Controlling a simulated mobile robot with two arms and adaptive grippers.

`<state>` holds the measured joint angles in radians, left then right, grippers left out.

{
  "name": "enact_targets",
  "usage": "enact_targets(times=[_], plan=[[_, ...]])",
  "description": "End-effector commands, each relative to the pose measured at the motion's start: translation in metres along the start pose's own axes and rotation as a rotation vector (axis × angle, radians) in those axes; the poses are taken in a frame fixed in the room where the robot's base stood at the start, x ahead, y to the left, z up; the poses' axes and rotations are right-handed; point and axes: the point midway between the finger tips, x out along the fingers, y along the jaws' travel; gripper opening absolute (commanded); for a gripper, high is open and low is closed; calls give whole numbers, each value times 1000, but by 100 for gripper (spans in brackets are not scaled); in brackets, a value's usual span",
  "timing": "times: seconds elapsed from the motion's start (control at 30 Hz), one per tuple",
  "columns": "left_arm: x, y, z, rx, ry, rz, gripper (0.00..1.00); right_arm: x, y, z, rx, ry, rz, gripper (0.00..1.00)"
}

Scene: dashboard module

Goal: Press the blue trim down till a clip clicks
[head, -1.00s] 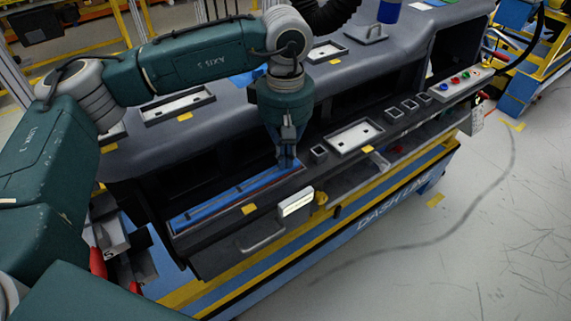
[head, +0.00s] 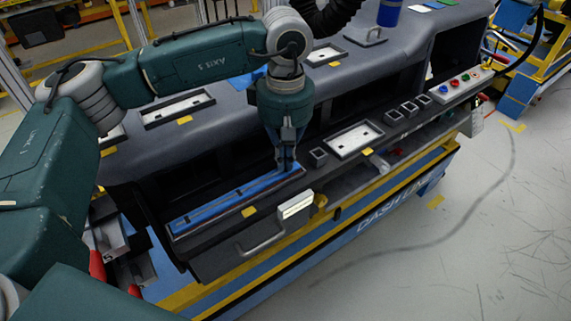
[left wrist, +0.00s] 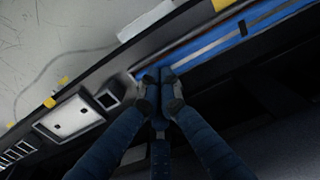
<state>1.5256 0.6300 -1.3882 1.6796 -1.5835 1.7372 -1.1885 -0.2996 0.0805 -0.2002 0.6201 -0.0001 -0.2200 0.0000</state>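The blue trim (head: 225,205) is a long strip lying along the front ledge of the dashboard module (head: 215,135). It also shows at the upper right of the left wrist view (left wrist: 225,43), with a thin reddish line along its edge. My left gripper (head: 285,166) points down at the trim's right end, and its tips appear to touch it. In the left wrist view its fingertips (left wrist: 159,82) are close together at the trim's end. The tips hide part of that end. I cannot see whether any clip is seated. My right gripper is not in view.
Right of the trim are a small square socket (head: 318,156) and a white recessed panel (head: 354,138). A control box with coloured buttons (head: 460,84) is at the far right. A white label box (head: 295,204) and a handle (head: 260,237) are on the front. Open floor lies right.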

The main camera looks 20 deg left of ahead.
Motion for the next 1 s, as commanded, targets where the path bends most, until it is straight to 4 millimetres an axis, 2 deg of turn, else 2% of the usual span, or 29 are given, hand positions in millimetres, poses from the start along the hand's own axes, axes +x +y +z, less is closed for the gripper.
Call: enact_targets(times=[0.1, 0.6, 1.0], plan=[[-18, 1, 0, -1, 2, 5, 0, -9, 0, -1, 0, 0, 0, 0], [-68, 1, 0, 0, 3, 9, 0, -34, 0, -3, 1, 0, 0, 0], [-71, 1, -1, -1, 3, 9, 0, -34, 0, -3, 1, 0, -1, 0]])
